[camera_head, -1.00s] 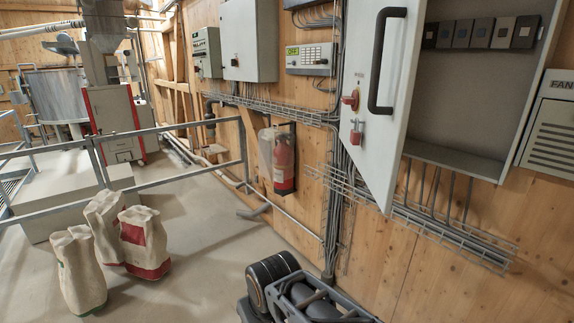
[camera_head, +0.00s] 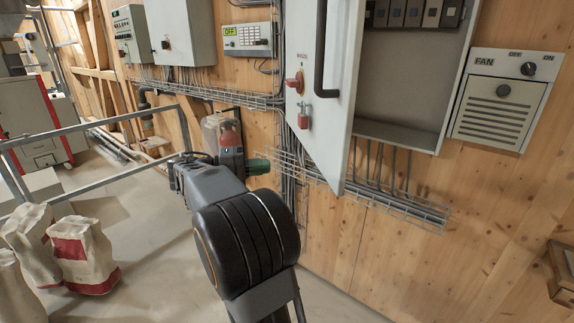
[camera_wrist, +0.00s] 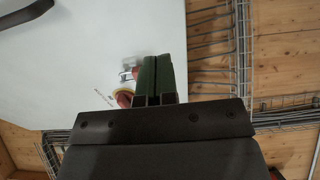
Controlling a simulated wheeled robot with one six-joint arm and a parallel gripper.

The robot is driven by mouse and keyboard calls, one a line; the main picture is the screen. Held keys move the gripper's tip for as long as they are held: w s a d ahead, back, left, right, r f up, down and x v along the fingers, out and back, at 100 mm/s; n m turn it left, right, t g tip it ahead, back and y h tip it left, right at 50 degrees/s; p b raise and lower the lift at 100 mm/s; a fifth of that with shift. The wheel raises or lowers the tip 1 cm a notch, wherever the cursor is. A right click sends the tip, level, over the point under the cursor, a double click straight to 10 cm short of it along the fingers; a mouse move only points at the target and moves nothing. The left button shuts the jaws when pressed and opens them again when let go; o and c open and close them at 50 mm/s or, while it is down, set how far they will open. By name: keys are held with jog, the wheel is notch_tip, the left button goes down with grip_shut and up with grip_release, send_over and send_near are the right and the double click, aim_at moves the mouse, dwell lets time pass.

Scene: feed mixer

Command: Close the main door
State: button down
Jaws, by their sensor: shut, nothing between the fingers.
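The main door (camera_head: 338,115) is a light grey cabinet door standing open, swung out from the wall cabinet (camera_head: 400,95). It carries a dark bar handle (camera_head: 320,70), a red switch (camera_head: 294,83) and a red padlock (camera_head: 304,118). My gripper (camera_head: 261,165) has green fingertips and is left of the door's lower part in the head view, apart from the handle. In the wrist view, its shut, empty fingers (camera_wrist: 158,75) overlap the door face (camera_wrist: 85,70) beside the red switch and padlock. The handle (camera_wrist: 25,12) shows at the top left there. Contact with the door cannot be told.
A wire cable tray (camera_head: 400,205) runs along the wooden wall below the cabinet. A fan control box (camera_head: 500,100) is right of the cabinet. A metal railing (camera_head: 90,130) and feed sacks (camera_head: 80,255) stand left.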

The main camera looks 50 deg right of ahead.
aim_at(323, 160)
jog(key=p+x, duration=0.2)
jog(key=x, duration=1)
jog(key=shift+s+r+p, duration=0.1)
jog(key=shift+s+p, duration=0.05)
jog(key=shift+p, duration=0.2)
jog(key=shift+s+d, duration=0.3)
jog(key=shift+d, duration=0.15)
